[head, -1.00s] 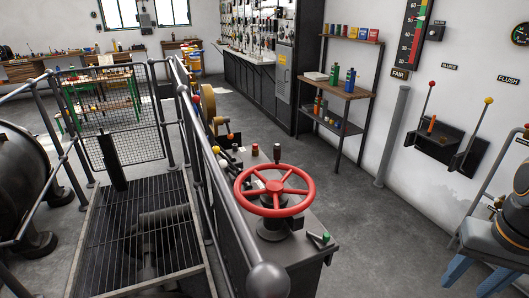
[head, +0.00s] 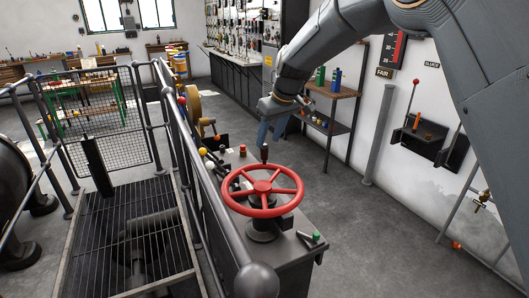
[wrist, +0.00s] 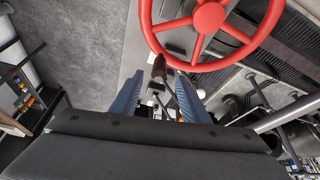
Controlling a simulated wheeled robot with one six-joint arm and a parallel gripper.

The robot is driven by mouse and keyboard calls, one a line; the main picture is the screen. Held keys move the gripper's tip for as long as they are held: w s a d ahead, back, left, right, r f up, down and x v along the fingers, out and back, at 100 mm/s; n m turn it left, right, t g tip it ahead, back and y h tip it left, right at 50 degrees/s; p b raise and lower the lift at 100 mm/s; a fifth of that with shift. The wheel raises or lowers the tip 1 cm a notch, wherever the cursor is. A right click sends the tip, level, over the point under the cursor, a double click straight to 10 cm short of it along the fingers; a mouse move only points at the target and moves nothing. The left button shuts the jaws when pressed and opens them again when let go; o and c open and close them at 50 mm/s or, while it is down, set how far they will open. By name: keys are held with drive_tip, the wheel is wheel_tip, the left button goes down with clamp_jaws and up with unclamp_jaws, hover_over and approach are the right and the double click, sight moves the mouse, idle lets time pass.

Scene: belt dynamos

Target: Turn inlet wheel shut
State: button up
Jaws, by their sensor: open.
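The red inlet wheel (head: 263,187) lies flat on its dark pedestal at the near end of the bench. A dark upright handle (head: 264,153) appears to stand at the wheel's far rim. My gripper (head: 268,139), with blue fingers, points down just above and behind this handle. It is open and empty. In the wrist view, the handle (wrist: 158,68) shows ahead of and between the fingertips (wrist: 158,82), and the red wheel (wrist: 209,17) fills the top right. I cannot tell whether the fingers reach around the handle.
A metal guard rail (head: 215,180) runs along the left of the bench (head: 265,264). Open floor (head: 365,240) lies to the right.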

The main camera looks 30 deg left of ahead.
sight(266, 146)
drive_tip(key=p+x, duration=0.2)
drive_tip(key=x, duration=0.5)
drive_tip(key=shift+f, duration=0.15)
drive_tip(key=shift+c, duration=0.5)
clamp_jaws()
